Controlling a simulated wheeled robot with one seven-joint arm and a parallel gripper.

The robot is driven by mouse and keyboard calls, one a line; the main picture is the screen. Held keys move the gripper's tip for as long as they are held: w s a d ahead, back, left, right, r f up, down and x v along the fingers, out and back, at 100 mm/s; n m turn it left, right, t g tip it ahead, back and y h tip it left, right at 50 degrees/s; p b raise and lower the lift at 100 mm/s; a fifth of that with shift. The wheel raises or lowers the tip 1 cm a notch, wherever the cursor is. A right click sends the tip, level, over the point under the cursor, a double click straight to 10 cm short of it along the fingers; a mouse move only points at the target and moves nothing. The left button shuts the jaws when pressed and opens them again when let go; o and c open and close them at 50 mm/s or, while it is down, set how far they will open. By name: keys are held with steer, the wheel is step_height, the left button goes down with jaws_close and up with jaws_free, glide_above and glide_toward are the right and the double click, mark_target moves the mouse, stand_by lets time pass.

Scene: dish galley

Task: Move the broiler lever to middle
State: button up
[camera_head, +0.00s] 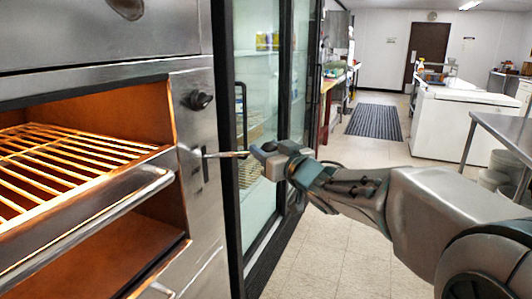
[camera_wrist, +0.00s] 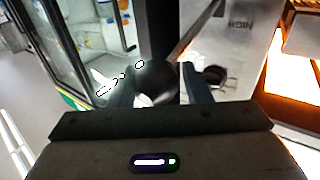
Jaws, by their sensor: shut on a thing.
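The broiler lever (camera_head: 226,154) is a thin metal rod that sticks out from a slotted plate on the broiler's steel front panel (camera_head: 199,125). My gripper (camera_head: 262,152) is at the rod's outer end and is shut on it. In the wrist view the lever's dark round knob (camera_wrist: 156,76) sits between the fingers, and its rod runs up and right toward the panel. A "HIGH" marking (camera_wrist: 238,22) shows on the panel there. The lever's exact setting along the slot is hard to tell.
Left of the panel is the open broiler with a glowing wire rack (camera_head: 70,155) and a protruding handle bar (camera_head: 100,215). A black knob (camera_head: 201,99) sits above the lever. A glass-door cooler (camera_head: 262,110) stands close behind my gripper. The tiled floor (camera_head: 345,240) is clear.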

steer(key=shift+m+t, duration=0.4)
steer(key=shift+m, duration=0.1)
steer(key=f+b, duration=0.2)
steer(key=d+f+b, duration=0.1)
steer(key=f+b, duration=0.3)
steer(key=f, duration=0.1)
steer(key=shift+d, duration=0.3)
jaws_close()
steer(key=shift+f, duration=0.4)
steer(key=shift+a, duration=0.1)
